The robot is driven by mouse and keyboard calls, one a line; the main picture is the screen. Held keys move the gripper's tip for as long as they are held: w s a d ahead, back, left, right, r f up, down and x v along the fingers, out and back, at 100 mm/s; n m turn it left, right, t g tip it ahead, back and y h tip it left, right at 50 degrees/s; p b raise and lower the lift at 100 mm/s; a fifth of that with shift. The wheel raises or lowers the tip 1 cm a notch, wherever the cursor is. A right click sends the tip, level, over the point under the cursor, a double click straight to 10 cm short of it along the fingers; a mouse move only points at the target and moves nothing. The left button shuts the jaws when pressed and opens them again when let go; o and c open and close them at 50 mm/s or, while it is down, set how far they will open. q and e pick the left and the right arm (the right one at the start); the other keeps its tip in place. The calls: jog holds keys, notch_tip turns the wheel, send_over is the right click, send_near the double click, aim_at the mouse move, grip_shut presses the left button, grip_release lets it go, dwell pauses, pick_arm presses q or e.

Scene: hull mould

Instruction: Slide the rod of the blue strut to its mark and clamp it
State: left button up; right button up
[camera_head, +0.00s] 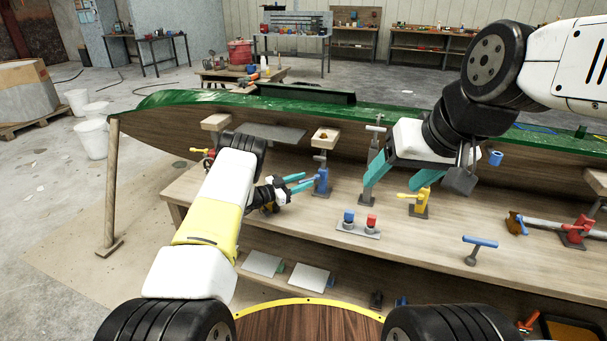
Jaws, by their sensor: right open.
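The blue strut (321,182) stands upright on the bench, with a blue body, a grey rod and a wooden pad (325,138) on top. My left gripper (309,179) reaches in from the left, its teal fingertips right beside the blue body. A narrow gap shows between its fingers, but I cannot tell whether they hold any part of the strut. The mark on the rod is too small to make out. My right gripper (402,177) is open and empty, pointing down to the right of the blue strut, its fingers wide apart above the bench.
A yellow strut (419,204) stands below my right gripper. A grey plate (358,229) with blue and red knobs lies in front of the blue strut. A blue T-handle (480,243) and a red clamp (575,230) are further right. The green-edged hull (160,130) runs behind the bench.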

pick_arm(q)
jog(key=shift+s+a, duration=0.1)
jog(key=v, duration=0.7)
jog(key=shift+s+a, duration=0.15)
jog(key=shift+a, duration=0.1)
